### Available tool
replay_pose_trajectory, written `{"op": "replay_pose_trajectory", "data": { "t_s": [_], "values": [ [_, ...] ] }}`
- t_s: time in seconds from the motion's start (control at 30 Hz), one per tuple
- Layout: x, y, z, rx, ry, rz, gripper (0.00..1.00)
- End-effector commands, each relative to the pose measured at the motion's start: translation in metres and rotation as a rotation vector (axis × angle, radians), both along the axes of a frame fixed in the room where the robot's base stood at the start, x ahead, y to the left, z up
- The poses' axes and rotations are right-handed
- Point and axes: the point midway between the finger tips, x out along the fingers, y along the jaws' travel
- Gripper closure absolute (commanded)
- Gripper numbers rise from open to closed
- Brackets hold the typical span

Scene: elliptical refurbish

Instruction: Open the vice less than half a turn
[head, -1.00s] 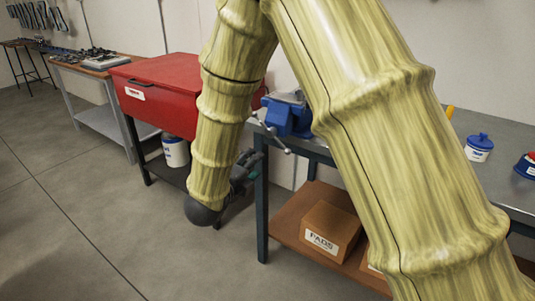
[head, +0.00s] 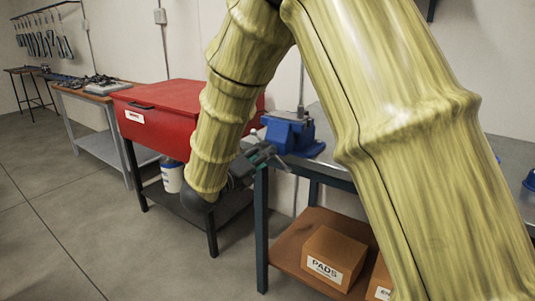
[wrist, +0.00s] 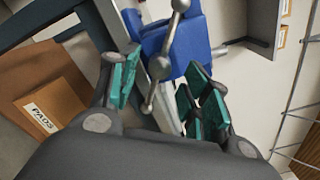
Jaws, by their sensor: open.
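The blue vice (head: 292,134) is fixed at the left end of the grey workbench (head: 335,160). My gripper (head: 266,152) is open at the vice's front, beside its handle. In the wrist view the vice's blue body (wrist: 190,45) fills the upper middle. Its metal handle bar (wrist: 172,35) with round knobs runs steeply down from the top edge, between the green pads of my open gripper (wrist: 165,88). The lower end of the bar lies between the fingers, and neither pad clearly touches it. In the head view the handle is mostly hidden by my gripper.
A red cabinet (head: 175,105) stands left of the bench, close to my arm. A cardboard box labelled PADS (head: 328,258) sits on the bench's lower shelf. The floor (head: 120,240) at the left front is clear.

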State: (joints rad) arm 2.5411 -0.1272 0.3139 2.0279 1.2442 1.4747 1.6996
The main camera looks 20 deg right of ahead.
Motion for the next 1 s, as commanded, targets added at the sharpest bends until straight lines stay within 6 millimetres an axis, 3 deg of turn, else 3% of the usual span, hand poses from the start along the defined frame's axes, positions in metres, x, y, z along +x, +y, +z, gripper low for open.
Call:
{"op": "replay_pose_trajectory", "data": {
  "t_s": [0.3,0.63,0.67,0.9,1.0],
  "values": [
    [0.019,-0.024,-0.001,-0.001,0.002,0.001,0.53],
    [0.020,-0.026,0.000,-0.002,0.001,0.001,0.53],
    [0.020,-0.026,0.000,-0.002,0.001,0.001,0.54],
    [0.020,-0.026,0.000,-0.001,0.000,0.001,0.98],
    [0.020,-0.026,0.000,-0.001,0.002,0.001,1.00]
  ]
}}
